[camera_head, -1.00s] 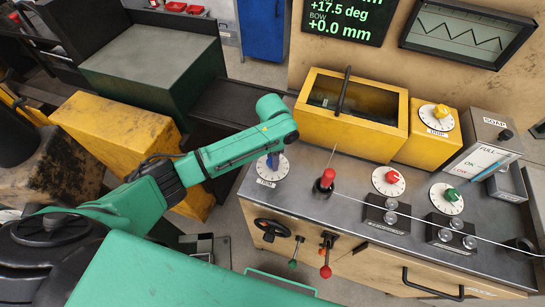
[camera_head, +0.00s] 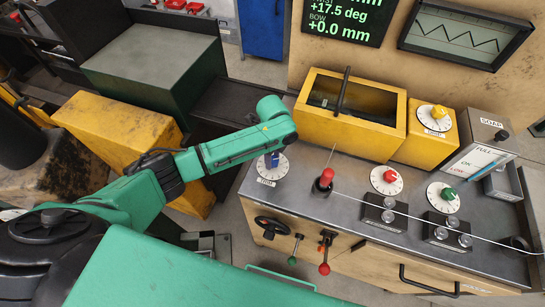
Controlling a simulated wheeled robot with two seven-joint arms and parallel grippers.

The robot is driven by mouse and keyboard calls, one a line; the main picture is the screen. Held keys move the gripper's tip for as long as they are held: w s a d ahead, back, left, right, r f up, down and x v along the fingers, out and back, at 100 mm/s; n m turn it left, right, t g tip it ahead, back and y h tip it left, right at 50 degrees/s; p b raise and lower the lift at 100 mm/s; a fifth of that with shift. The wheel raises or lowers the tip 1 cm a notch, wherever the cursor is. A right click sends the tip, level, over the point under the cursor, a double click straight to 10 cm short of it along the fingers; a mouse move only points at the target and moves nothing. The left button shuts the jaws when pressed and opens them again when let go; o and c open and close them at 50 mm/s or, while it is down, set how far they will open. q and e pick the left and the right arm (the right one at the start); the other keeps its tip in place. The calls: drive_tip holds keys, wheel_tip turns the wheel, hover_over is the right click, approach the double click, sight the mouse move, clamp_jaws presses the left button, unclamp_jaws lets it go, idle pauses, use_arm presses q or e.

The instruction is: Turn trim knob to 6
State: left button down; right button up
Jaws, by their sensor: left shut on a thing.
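The trim knob is blue (camera_head: 274,160) and stands on a white round dial (camera_head: 273,171) at the left end of the bench top. The dial's numbers are too small to read. My left arm reaches in from the left, and my left gripper (camera_head: 272,155) is over the dial, pointing down and shut on the blue knob. My forearm hides part of the gripper and the dial's upper left. My right gripper is not in view.
A yellow box with a dark window (camera_head: 350,130) stands behind the dial. A red-topped lever (camera_head: 326,178) is close on the right. Red (camera_head: 388,178) and green (camera_head: 446,195) knobs sit farther right. A handwheel (camera_head: 273,229) and levers are on the front.

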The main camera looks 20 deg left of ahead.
use_arm(q)
drive_tip(key=m, duration=0.5)
drive_tip(key=shift+d+m, duration=0.1)
drive_tip(key=shift+m, duration=0.2)
drive_tip(key=m, duration=1)
drive_tip(key=m+b, duration=0.1)
drive_tip(key=m, duration=0.4)
drive_tip(key=shift+f, duration=0.1)
drive_tip(key=shift+c, duration=1.7)
unclamp_jaws()
